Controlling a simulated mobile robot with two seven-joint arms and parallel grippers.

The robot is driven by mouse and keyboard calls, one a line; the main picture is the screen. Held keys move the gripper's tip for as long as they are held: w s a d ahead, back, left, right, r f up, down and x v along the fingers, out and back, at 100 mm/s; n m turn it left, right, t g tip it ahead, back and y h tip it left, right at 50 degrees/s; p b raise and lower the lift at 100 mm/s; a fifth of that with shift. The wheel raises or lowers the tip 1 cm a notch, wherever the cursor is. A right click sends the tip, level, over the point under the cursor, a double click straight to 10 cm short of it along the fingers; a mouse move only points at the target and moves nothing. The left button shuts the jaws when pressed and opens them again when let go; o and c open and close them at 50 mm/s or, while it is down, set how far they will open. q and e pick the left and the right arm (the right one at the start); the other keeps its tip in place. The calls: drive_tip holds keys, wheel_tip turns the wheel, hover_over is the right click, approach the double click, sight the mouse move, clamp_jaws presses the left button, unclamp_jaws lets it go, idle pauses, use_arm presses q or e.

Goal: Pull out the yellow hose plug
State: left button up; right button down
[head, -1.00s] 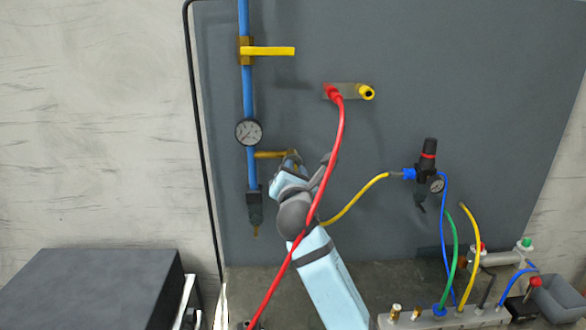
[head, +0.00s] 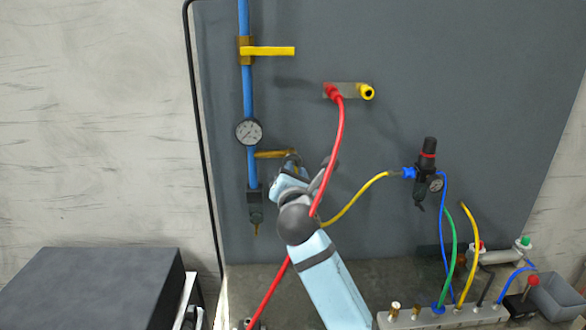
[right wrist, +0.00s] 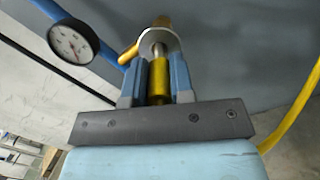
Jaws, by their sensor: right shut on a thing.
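My right gripper (head: 291,166) is at the end of the short brass outlet (head: 270,154) that sticks out from the blue pipe. The right wrist view shows its two blue-grey fingers (right wrist: 157,80) shut on the sides of the yellow plug (right wrist: 158,82). A silver stem and a round collar (right wrist: 158,44) show just beyond the plug, in line with it. I cannot tell how deep the stem sits. The yellow hose (head: 358,200) runs from the regulator's blue fitting and goes behind my right arm; its gripper end is hidden. My left gripper is not in view.
A red hose (head: 338,140) hangs from the wall plate and passes across my right arm. A yellow port (head: 367,92) is beside its top. A gauge (head: 249,131) is on the blue pipe, close left of the gripper. The regulator (head: 427,165) and a manifold (head: 450,315) are to the right.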

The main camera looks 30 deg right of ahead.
drive_tip(key=shift+r+p+v, duration=0.2)
drive_tip(key=shift+p+v, duration=0.65)
drive_tip(key=shift+v, duration=1.45)
